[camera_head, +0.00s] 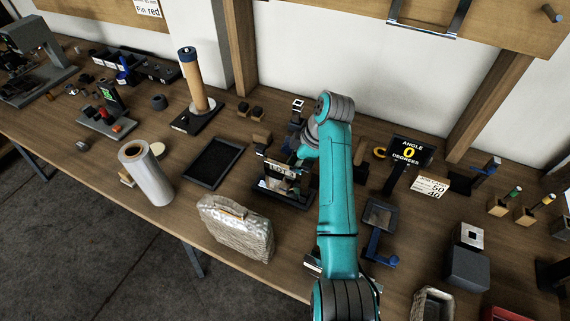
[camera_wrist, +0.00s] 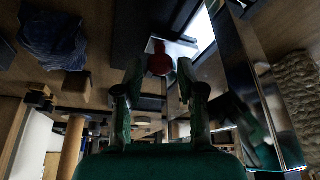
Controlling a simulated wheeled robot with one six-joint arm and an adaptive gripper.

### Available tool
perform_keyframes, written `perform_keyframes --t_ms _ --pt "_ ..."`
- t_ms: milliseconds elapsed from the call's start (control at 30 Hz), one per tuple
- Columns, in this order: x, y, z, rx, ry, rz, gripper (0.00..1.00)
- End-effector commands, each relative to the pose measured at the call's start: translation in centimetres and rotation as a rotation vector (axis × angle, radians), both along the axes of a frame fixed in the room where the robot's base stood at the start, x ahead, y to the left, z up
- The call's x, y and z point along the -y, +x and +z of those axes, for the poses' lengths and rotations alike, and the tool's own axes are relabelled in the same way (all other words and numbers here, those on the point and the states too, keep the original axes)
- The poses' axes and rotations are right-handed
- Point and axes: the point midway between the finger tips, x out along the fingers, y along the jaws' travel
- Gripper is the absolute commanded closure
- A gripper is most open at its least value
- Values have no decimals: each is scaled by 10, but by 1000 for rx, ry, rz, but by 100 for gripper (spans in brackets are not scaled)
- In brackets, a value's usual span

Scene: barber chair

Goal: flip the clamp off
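A red rounded knob (camera_wrist: 158,62), which looks like the tip of the clamp's handle, shows in the wrist view just beyond and between my fingertips. My gripper (camera_wrist: 157,82) is open, with one finger on each side of the knob's line; contact cannot be told. In the head view my gripper (camera_head: 303,154) is above the back of a black fixture (camera_head: 290,199) with a shiny plate marked "LOT" (camera_head: 280,169). The clamp's body cannot be made out there, behind the plate and my arm. The shiny plate (camera_wrist: 235,75) also stands close on the right in the wrist view.
A black tray (camera_head: 213,163) lies left of the fixture. An angle display (camera_head: 410,151) and a blue-handled device (camera_head: 379,219) stand to the right. Several small blocks sit behind, near the wall.

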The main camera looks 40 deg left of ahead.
Motion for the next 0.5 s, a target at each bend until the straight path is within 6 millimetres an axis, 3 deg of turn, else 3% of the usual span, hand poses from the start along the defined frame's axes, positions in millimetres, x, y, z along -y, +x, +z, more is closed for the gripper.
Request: perform_keyframes --t_ms 400,433,500 --pt "3 -1 -8 0 0 0 61" --pt "3 -1 -8 0 0 0 64" --pt "3 -1 -8 0 0 0 81"
